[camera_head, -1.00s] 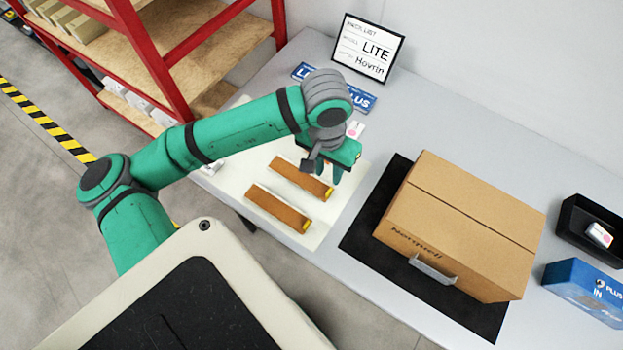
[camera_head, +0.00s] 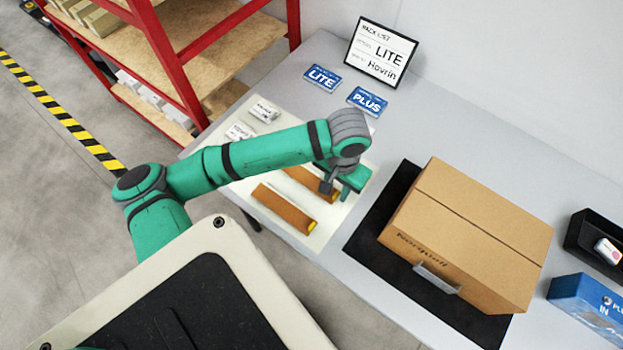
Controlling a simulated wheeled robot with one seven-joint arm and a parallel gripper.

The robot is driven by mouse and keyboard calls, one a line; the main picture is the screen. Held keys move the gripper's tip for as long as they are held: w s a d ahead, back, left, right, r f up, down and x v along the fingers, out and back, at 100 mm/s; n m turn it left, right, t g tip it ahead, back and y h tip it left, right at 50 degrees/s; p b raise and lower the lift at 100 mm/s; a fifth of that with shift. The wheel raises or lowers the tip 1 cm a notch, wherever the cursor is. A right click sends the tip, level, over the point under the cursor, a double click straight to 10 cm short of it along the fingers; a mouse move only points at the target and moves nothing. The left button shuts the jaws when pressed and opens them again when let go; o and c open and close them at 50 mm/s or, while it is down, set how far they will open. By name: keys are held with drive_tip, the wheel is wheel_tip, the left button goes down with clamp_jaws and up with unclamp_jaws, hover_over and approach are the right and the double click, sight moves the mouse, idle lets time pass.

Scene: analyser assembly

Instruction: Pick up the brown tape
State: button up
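Two long brown bars with yellow ends lie side by side on a white mat (camera_head: 330,227). They are the only brown strip-like things I see, and I cannot tell for sure that either is the brown tape. The nearer bar (camera_head: 282,208) is in plain view. The farther bar (camera_head: 305,180) is partly hidden by my arm and gripper. My gripper (camera_head: 346,192) points down at the right, yellow end of the farther bar. Its fingers are small and mostly hidden, so I cannot tell whether they are open or touch the bar.
A brown carton (camera_head: 470,230) stands on a black mat (camera_head: 385,215) to the right. Blue LITE (camera_head: 322,78) and PLUS (camera_head: 367,101) cards lie behind, near a sign (camera_head: 381,52). Small white packs (camera_head: 264,111) lie behind my arm. A black tray (camera_head: 580,237) and blue box (camera_head: 590,303) are far right.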

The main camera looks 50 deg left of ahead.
drive_tip(key=shift+f, duration=0.65)
clamp_jaws()
drive_tip(key=shift+r, duration=0.1)
